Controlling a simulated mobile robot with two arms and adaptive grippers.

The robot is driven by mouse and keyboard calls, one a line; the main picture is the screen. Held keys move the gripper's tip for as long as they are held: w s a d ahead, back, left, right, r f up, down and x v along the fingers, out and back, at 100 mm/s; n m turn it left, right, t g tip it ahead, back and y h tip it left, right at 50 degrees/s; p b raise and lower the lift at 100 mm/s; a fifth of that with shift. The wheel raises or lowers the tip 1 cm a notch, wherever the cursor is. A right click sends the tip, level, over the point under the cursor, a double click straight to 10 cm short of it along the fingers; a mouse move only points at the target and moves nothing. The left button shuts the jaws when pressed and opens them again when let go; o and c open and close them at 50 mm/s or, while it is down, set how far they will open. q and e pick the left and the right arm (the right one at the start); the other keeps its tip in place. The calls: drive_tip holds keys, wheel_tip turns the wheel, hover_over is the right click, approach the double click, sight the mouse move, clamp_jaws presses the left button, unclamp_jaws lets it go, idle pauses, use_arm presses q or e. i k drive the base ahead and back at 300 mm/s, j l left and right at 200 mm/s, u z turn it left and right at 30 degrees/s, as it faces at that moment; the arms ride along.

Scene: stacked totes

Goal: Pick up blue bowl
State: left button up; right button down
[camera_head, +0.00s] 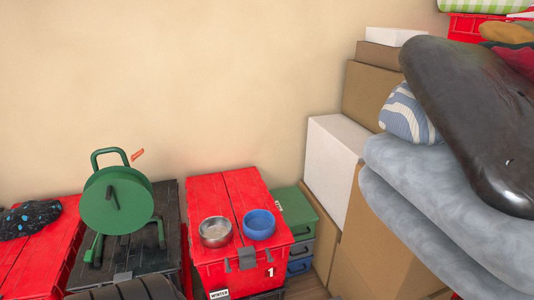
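The blue bowl (259,224) stands upright on the lid of a red tote (226,187), near the lid's front right part. A metal bowl (215,232) stands close to its left on the same lid. Neither of my grippers shows in the head view. Nothing is holding the blue bowl.
A green cable reel (117,200) stands on a black tote (160,250) to the left. Green, grey and blue boxes (294,210) are stacked right of the red tote. Cardboard boxes (372,255), grey folded bedding (440,205) and a large dark object (470,115) fill the right side.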

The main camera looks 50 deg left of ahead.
sight(258, 225)
drive_tip(key=u, duration=1.75)
